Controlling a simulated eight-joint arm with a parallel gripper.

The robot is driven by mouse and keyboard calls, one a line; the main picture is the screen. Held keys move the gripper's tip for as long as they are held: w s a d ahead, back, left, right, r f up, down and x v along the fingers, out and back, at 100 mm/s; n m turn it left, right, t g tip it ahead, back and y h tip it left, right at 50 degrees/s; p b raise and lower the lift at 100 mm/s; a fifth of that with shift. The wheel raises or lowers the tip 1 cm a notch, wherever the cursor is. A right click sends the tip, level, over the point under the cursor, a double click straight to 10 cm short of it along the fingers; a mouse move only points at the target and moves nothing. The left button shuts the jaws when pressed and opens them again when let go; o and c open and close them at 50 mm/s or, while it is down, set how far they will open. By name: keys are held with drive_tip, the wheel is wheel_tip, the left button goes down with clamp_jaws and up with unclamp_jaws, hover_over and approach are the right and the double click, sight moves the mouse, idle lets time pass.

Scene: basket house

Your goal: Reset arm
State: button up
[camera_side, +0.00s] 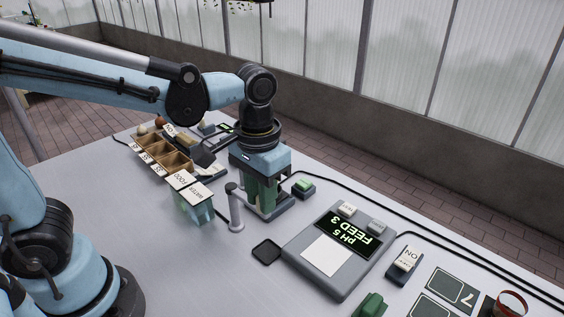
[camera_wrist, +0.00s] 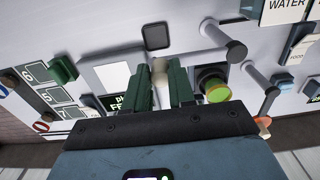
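My gripper (camera_side: 262,190) points down over the table, low above or at a dark grey stand (camera_side: 276,211) right of a grey upright post (camera_side: 236,210). Its two green fingers (camera_wrist: 161,88) stand apart in the wrist view. A pale upright piece (camera_wrist: 160,72) shows in the gap between them. I cannot tell whether the fingers touch it or it stands behind them. The fingertips are partly hidden in the side view by the fingers and stand. My arm reaches in from the left, bent down at the wrist.
Clear containers (camera_side: 197,210) with labels and a wooden compartment tray (camera_side: 166,155) stand left. A dark square pad (camera_side: 267,251) lies in front.

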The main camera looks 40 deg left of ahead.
drive_tip(key=o, duration=1.3)
drive_tip(key=shift+r, duration=3.5)
drive_tip(key=a+f+t, duration=0.2)
drive_tip(key=a, duration=0.1)
drive_tip(key=s+a+f+t, duration=0.1)
drive_tip(key=a+t, duration=0.1)
drive_tip(key=a, duration=0.1)
drive_tip(key=a+f+t, duration=0.2)
drive_tip(key=a+t, duration=0.1)
drive_tip(key=shift+s+a+f, duration=0.1)
drive_tip(key=shift+s+f, duration=0.1)
drive_tip(key=shift+f, duration=0.1)
